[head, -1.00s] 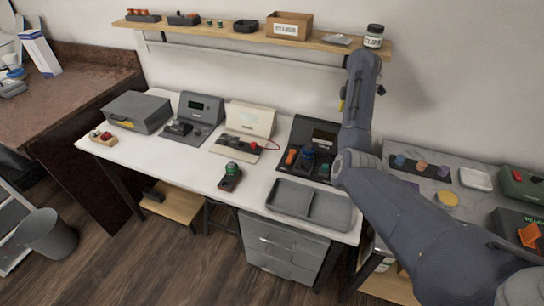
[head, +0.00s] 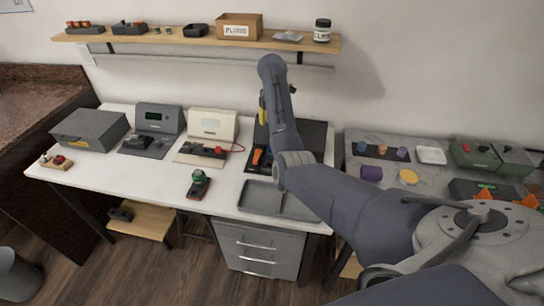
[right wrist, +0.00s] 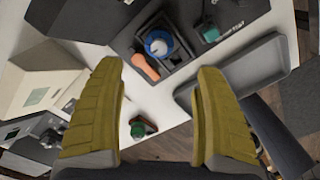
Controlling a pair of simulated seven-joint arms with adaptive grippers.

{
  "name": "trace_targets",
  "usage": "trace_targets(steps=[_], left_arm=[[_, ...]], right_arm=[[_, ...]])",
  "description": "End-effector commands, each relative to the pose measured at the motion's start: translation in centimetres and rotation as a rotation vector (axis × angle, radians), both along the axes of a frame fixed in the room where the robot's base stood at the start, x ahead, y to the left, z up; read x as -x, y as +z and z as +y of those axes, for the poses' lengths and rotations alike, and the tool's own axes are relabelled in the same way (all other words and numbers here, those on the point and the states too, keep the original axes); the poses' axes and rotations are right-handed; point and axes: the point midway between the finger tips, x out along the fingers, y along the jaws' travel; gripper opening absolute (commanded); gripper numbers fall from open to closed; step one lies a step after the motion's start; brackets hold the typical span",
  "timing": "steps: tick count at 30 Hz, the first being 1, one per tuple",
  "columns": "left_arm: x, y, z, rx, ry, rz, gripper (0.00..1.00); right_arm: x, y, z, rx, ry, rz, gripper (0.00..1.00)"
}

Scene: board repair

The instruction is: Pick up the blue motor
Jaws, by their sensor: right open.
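The blue motor (right wrist: 158,43) is a round blue part with a pale centre, seated in a dark tray-like case (right wrist: 178,82) in the right wrist view. In the head view the right gripper (head: 263,108) shows only as a bit of yellow above the back of the white bench. My left gripper is not in view.
An orange part (right wrist: 146,66) lies right beside the motor, and a dark green part (right wrist: 209,33) sits on its other side. A grey divided tray (head: 270,201) is in front of the case. A green-topped part (head: 199,183) stands on the bench. A shelf (head: 180,39) runs above.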

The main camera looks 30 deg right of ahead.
Motion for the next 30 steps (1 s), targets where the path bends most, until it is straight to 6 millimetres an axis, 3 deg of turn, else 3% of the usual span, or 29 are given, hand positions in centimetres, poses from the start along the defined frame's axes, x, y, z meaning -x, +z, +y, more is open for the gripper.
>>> trace_targets(steps=[12, 25, 30], left_arm=[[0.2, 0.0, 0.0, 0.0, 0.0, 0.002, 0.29], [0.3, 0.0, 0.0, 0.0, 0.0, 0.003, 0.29], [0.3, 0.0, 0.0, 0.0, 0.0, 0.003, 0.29]], right_arm=[[0.1, -5.9, -0.1, 0.001, -0.001, 0.005, 0.71], [0.0, -8.1, 0.0, 0.0, -0.001, 0.003, 0.71], [0.0, -10.0, -0.1, 0.0, -0.002, 0.005, 0.71]])
